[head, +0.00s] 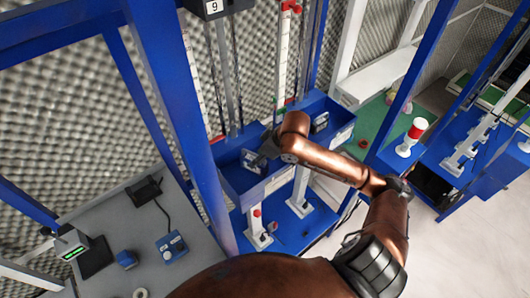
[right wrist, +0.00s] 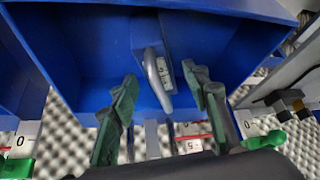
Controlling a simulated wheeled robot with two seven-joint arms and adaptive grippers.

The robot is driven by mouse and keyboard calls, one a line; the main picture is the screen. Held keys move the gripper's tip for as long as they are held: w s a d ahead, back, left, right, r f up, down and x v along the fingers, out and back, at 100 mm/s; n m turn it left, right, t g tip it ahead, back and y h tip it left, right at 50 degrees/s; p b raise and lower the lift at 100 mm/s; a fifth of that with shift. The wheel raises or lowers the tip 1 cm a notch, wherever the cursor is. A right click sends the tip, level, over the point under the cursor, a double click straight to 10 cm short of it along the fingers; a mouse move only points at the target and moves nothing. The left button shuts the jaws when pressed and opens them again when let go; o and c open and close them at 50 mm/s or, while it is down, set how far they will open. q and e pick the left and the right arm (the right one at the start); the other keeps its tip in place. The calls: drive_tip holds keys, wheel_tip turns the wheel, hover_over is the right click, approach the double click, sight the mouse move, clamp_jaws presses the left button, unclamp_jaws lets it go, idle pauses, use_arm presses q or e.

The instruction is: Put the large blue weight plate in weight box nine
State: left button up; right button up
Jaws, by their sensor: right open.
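The number 9 sign (head: 213,6) is at the top of the blue rack, and a blue open box (head: 228,177) sits below it. A blue block with a grey handle (head: 254,162) is in this box. In the right wrist view the block's handle (right wrist: 157,78) shows between my right gripper's fingers (right wrist: 160,86), which are open and apart from it. My right gripper (head: 268,146) is at the box in the head view, partly hidden by its arm. A blue piece with pale parts (head: 171,247) lies on the grey table. I cannot tell which is the large weight plate. My left gripper is not in view.
A second handled block (head: 320,123) sits in the box area further right. Blue rack posts (head: 180,110) stand close to my arm. The grey table (head: 115,277) holds a scale (head: 70,243) and a small blue block (head: 126,259). A red-and-white lamp (head: 412,137) stands at right.

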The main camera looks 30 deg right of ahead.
drive_tip(key=b+v, duration=0.1)
drive_tip(key=v, duration=0.7)
drive_tip(key=shift+r, duration=0.25)
drive_tip(key=shift+s, duration=0.1)
drive_tip(key=shift+c, duration=0.4)
idle(0.4)
